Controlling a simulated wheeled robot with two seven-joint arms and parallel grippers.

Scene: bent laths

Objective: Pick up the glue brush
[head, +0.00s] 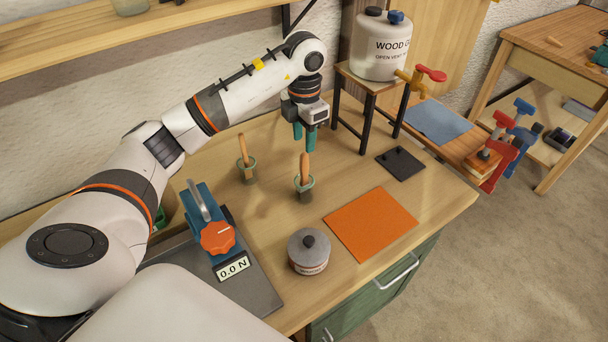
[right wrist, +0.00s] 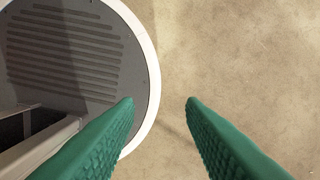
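Two upright wooden handles stand in small grey-green holders on the workbench: one handle (head: 304,166) in the nearer holder (head: 305,187), the other (head: 242,149) in the holder farther left (head: 248,172). Either could be the glue brush; bristles are hidden inside the holders. My left gripper (head: 304,140) points down with green fingers apart, seemingly just above or behind the nearer handle; the exact gap is unclear. It holds nothing visible. My right gripper (right wrist: 160,102) is open and empty, above the floor, and is not in the head view.
An orange sheet (head: 370,223), a lidded grey pot (head: 309,252) and a blue clamp device (head: 212,225) with a force readout lie in front. A stool (head: 371,84) bears a wood glue tank (head: 381,48) behind. A black plate (head: 401,164) lies right. Bench around the holders is clear.

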